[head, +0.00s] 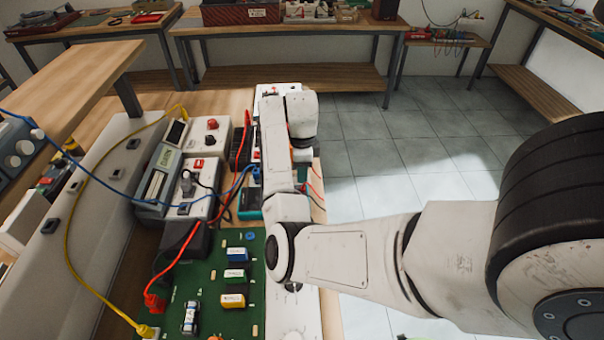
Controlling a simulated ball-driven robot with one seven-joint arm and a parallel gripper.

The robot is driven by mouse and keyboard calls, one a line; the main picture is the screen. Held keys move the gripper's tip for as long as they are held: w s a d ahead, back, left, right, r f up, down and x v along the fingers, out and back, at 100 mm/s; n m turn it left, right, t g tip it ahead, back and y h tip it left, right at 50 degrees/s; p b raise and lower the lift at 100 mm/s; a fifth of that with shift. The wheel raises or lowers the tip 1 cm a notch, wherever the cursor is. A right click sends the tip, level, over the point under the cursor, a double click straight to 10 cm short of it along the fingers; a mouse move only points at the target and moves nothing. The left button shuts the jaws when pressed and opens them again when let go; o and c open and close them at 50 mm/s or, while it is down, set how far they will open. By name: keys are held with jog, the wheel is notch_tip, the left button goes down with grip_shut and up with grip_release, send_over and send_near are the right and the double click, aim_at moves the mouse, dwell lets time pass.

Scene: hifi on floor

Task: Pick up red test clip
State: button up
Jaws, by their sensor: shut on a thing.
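My gripper (302,148) is at the far end of my arm, pointing down over the back right of the bench. Another red clip (155,303) sits at the front left edge of the green circuit board (205,290), on a red lead.
A grey meter (158,182) and boxes with knobs (210,135) stand left of my arm. Blue and yellow leads (75,245) hang over a pale panel (92,215). My forearm crosses above the board's right side. Tiled floor (430,150) is open at the right; benches line the back wall.

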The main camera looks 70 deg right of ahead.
jog(key=shift+c, duration=0.7)
jog(key=shift+r, duration=0.1)
jog(key=shift+r, duration=0.65)
jog(key=s+a+r+p, duration=0.4)
jog(key=s+a+r, duration=0.4)
jog(key=a+r, duration=0.35)
notch_tip(320, 180, up, 7)
jog(key=p, duration=0.6)
jog(key=shift+s+d, duration=0.25)
jog(key=shift+f, duration=0.1)
